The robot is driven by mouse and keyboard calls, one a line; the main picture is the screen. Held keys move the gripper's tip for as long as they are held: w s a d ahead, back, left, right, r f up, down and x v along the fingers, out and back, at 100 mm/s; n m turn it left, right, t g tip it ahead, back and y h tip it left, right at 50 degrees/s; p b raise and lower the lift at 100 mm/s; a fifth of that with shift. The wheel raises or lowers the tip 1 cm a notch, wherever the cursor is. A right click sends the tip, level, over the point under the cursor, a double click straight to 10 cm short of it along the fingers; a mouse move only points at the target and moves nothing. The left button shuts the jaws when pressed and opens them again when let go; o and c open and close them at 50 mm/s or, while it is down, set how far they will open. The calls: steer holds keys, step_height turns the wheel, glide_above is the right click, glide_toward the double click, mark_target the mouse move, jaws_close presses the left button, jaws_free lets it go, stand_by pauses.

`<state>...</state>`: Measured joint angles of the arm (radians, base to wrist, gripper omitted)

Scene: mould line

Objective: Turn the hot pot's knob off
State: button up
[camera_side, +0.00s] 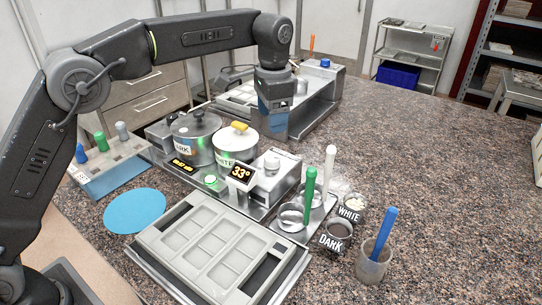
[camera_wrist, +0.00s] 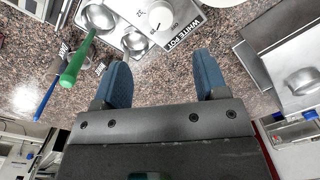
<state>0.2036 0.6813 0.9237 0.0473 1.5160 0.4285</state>
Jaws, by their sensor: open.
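Two pots stand side by side in the side view: a dark-labelled pot (camera_side: 191,140) with a grey lid, and a white pot (camera_side: 233,150) with a yellow lid handle. A small display reading about 33° (camera_side: 241,174) stands in front of them. A white round knob (camera_wrist: 160,17) shows at the top of the wrist view, next to a "WHITE POT" label (camera_wrist: 180,36). The knob's pointer setting is too small to read. My gripper (camera_wrist: 161,62) is open and empty, its blue fingers apart below the knob in that view. In the side view my gripper (camera_side: 274,118) hangs just right of the white pot.
A mould tray (camera_side: 180,234) lies in front. Green (camera_side: 310,188) and white-handled (camera_side: 329,168) tools stand at the right, near cups labelled WHITE (camera_side: 353,208) and DARK (camera_side: 336,238). A blue-handled tool (camera_side: 385,235) stands in a beaker.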

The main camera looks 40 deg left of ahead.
mark_target(273, 158)
steer(key=f, duration=1.1)
steer(key=shift+w+a+f, duration=0.15)
steer(key=shift+a+f, duration=0.1)
steer(key=shift+f, duration=0.1)
steer(key=c, duration=0.9)
steer(key=shift+c, duration=0.2)
steer(key=shift+n, duration=0.4)
steer(key=n, duration=0.2)
steer(key=shift+n, duration=0.4)
steer(key=n, duration=0.3)
steer(key=shift+d+n, duration=0.1)
steer(key=shift+n, duration=0.2)
steer(key=n, duration=0.6)
steer(key=shift+w+d+n+g, duration=0.1)
steer(key=shift+n+g, duration=0.2)
steer(key=shift+g, duration=0.1)
